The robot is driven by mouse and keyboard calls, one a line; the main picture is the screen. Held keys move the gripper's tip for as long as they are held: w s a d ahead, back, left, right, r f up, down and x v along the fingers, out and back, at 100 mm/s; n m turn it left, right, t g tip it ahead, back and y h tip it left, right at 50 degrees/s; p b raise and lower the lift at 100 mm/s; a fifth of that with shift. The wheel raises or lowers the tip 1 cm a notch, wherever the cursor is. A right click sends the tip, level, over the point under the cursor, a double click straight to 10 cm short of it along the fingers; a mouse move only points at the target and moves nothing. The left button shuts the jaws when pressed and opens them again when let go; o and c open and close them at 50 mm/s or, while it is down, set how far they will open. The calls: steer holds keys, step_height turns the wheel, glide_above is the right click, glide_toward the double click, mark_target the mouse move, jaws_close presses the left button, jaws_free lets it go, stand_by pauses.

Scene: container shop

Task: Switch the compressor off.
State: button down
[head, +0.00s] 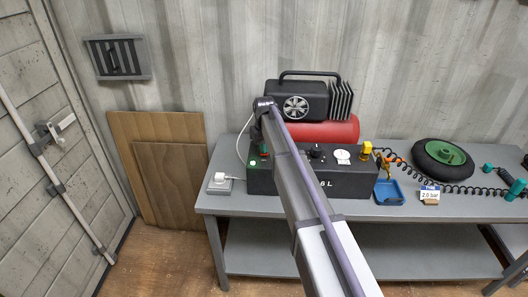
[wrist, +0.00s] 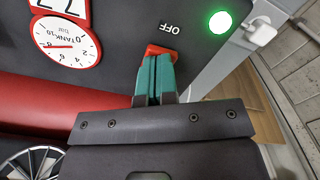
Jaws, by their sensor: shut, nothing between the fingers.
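The compressor (head: 312,97) is a black motor unit on a red tank (head: 325,131), behind a black control panel (head: 349,183) on the bench. In the wrist view, a red switch (wrist: 160,49) sits on the panel beside an OFF label (wrist: 170,28). A round green lamp (wrist: 220,22) near it is lit. My gripper (wrist: 153,62) has its teal fingers together with nothing between them. The fingertips are at the red switch and overlap it, hiding part of it; I cannot tell whether they touch it or how the switch is set.
A tank gauge (wrist: 66,43) is on the panel. A white plug (head: 220,178) is at the bench's left end. A blue tray (head: 388,192), a wheel (head: 423,163) and a coiled hose (head: 470,188) lie to the right. Boards (head: 165,165) lean on the wall.

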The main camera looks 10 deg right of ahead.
steer(key=shift+f, duration=0.3)
step_height(320, 180, up, 7)
steer(key=p, duration=0.6)
steer(key=shift+r+p, duration=0.15)
steer(key=shift+p, duration=0.2)
steer(key=s+f+m+b, duration=0.1)
steer(key=s+m, duration=0.2)
steer(key=s, duration=3.3)
steer(key=shift+s, duration=0.2)
steer(key=shift+f, duration=0.1)
